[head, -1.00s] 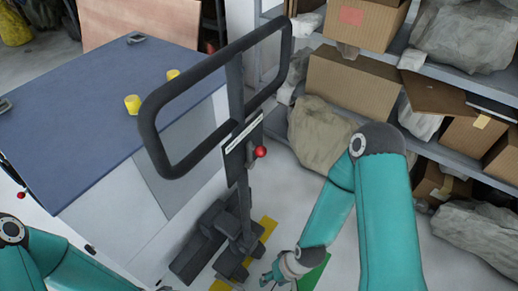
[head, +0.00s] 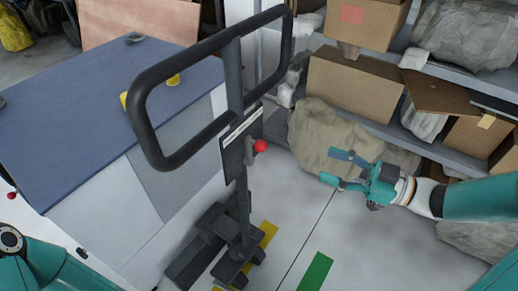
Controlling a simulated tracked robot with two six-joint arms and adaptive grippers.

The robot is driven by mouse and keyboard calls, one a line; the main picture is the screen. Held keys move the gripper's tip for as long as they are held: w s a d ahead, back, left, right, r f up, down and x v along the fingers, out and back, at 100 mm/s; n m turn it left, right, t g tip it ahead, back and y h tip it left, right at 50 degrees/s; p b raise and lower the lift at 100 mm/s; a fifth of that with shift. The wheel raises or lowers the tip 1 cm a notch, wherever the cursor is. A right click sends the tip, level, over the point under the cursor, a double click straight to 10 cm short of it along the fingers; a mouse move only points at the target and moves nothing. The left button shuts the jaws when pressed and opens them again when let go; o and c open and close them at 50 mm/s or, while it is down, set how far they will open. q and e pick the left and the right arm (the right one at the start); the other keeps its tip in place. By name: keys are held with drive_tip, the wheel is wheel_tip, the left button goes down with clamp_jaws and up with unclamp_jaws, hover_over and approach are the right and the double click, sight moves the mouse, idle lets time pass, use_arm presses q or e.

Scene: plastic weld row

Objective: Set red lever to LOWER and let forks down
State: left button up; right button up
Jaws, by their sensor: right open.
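The pallet truck's dark loop handle (head: 215,128) stands upright in the middle of the head view. The red lever knob (head: 260,146) sticks out on the right side of its post, beside a pale label strip (head: 243,127). The lever's setting cannot be read from here. The forks are not clearly visible; the dark truck base (head: 215,245) shows at the bottom. My right gripper (head: 334,167) is open and empty, to the right of the red knob and apart from it, fingers pointing left. My left arm shows at the bottom left, its gripper out of view.
Shelves with cardboard boxes (head: 350,90) and wrapped bundles (head: 325,140) line the right, behind my right gripper. The floor has yellow and green (head: 315,272) markings.

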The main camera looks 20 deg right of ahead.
drive_tip(key=p, duration=0.2)
approach(261, 146)
drive_tip(key=shift+n, duration=0.4)
drive_tip(key=x, duration=0.7)
drive_tip(key=f+x, duration=0.1)
drive_tip(key=x, duration=0.2)
drive_tip(key=shift+w+d, duration=0.1)
drive_tip(key=shift+w, duration=0.35)
clamp_jaws()
